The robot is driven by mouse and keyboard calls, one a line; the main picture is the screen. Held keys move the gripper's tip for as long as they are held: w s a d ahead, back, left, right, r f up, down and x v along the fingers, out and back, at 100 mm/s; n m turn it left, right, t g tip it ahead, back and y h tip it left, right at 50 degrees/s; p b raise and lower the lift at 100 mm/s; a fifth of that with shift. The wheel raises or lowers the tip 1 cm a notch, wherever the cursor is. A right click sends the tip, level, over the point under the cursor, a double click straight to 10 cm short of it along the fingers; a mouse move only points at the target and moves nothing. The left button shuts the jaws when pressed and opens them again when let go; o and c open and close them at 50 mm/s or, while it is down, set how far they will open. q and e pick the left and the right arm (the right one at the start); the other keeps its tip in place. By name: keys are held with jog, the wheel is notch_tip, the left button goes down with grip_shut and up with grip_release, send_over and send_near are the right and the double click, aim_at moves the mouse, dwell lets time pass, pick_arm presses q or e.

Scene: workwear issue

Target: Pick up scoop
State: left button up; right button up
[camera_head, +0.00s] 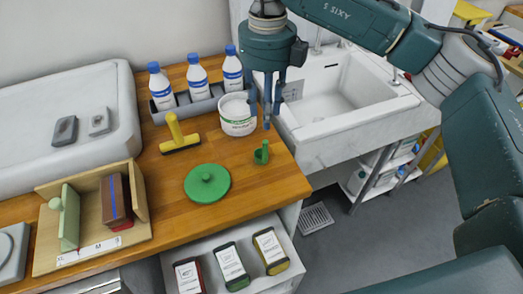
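A small green scoop (262,153) stands on the wooden counter near its right edge, its handle pointing up. My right gripper (267,112) hangs above and just behind the scoop in the picture, its fingers pointing down. The fingers are spread and nothing shows between them; they appear apart from the scoop. They partly overlap the view of the sink's edge and the white tub. My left gripper is out of view.
A white tub (238,115) stands left of my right gripper. Several blue-capped bottles (197,78) stand in a grey tray behind. A green lid (207,183), yellow scraper (180,140) and wooden holder (137,235) lie leftward. A white sink (335,100) adjoins the counter; an open drawer (222,244) holds packs.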

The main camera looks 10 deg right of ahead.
aim_at(265, 142)
notch_tip(265, 142, down, 5)
jog(key=shift+f+p, duration=0.1)
jog(key=shift+p, duration=0.55)
jog(key=f+p, duration=0.1)
jog(key=f, duration=0.1)
jog(key=f+p, duration=0.1)
jog(key=f, duration=0.1)
jog(key=shift+s+p, duration=0.25)
jog(key=shift+p, duration=0.05)
jog(key=shift+w+f, duration=0.1)
jog(key=shift+f, duration=0.55)
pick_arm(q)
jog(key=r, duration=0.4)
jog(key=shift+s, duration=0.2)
pick_arm(e)
grip_shut()
